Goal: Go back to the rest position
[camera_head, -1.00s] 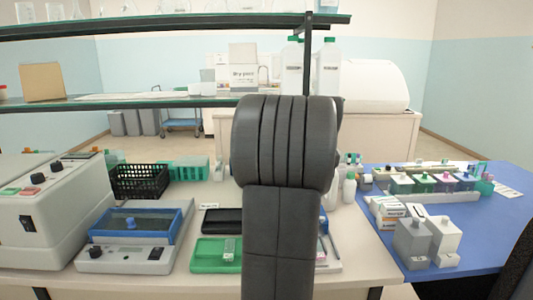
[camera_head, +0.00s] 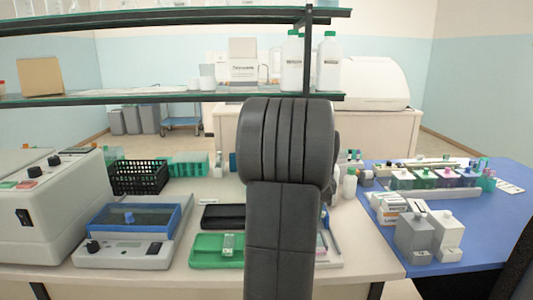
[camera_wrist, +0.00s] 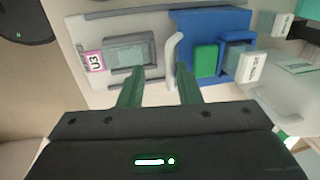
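My gripper (camera_wrist: 160,68) shows in the wrist view with its two green fingers apart and nothing visible between them. Beyond the fingertips are a pale device (camera_wrist: 95,72) with a grey window and a pink "U3" label (camera_wrist: 94,61), and a blue holder (camera_wrist: 208,20) with a green block (camera_wrist: 206,60). I cannot tell how far the fingertips are from them. In the head view my dark arm rises through the middle and hides part of the bench; my gripper is hidden there.
On the bench are a blue-framed device (camera_head: 129,250), a black basket (camera_head: 139,178), a green tray (camera_head: 205,254) and a black tray (camera_head: 222,217). A grey box (camera_head: 414,240) and staining jars (camera_head: 424,180) are on the blue surface at right. A shelf (camera_head: 170,99) spans above.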

